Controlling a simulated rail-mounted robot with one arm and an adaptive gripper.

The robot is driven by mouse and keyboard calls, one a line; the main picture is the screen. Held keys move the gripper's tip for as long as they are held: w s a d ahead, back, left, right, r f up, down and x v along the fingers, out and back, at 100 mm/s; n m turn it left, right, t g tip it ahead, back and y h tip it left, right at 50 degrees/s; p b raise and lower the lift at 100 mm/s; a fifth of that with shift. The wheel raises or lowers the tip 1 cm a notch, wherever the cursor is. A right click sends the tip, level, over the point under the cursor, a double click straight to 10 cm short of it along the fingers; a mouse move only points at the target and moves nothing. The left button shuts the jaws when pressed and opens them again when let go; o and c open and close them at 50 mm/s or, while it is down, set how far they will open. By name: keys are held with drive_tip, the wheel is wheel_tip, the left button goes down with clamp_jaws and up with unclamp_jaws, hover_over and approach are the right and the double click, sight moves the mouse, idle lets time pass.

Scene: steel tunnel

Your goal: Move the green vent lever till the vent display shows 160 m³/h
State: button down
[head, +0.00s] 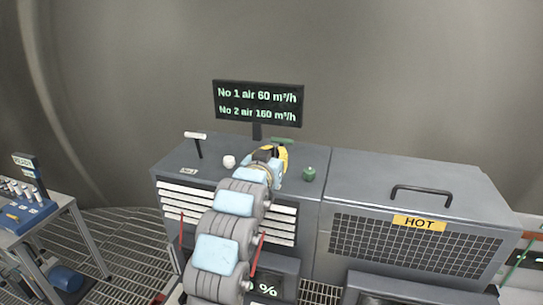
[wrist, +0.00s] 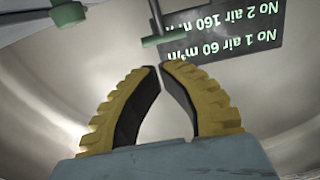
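The vent display (head: 258,103) reads "No 1 air 60 m³/h" and "No 2 air 160 m³/h". It shows upside down in the wrist view (wrist: 225,32). The green vent lever (head: 283,140) has a T-shaped handle, partly hidden behind my gripper (head: 268,155) in the head view. In the wrist view the lever's green crossbar (wrist: 164,39) sits just beyond the tips of my gripper (wrist: 161,66). The fingertips nearly meet, with a thin gap and nothing between them. Contact with the lever is not visible.
A white-handled lever (head: 196,136) and a white knob (head: 229,161) stand on the cabinet left of my arm. A green knob (head: 309,174) stands to the right, also in the wrist view (wrist: 68,14). A box marked HOT (head: 419,223) stands at right, a bench (head: 62,198) at left.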

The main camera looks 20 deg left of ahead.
sight(284, 140)
drive_tip(key=shift+w+a+f+p, duration=0.1)
drive_tip(key=shift+w+p, duration=0.25)
drive_tip(key=shift+w, duration=0.95)
drive_tip(key=shift+w+a+f+p, duration=0.15)
drive_tip(key=shift+w+p, duration=0.2)
drive_tip(key=shift+w, duration=0.95)
drive_tip(key=shift+w+a+f+p, duration=0.1)
drive_tip(key=shift+w+p, duration=0.25)
drive_tip(key=shift+w, duration=0.95)
drive_tip(key=shift+w, duration=0.1)
drive_tip(key=shift+w+f+b, duration=0.15)
drive_tip(key=shift+w+b, duration=0.2)
drive_tip(key=shift+b, duration=0.3)
drive_tip(key=shift+w+a+g, duration=0.1)
drive_tip(key=shift+w+g, duration=0.1)
drive_tip(key=shift+g, duration=0.1)
drive_tip(key=shift+s, duration=0.15)
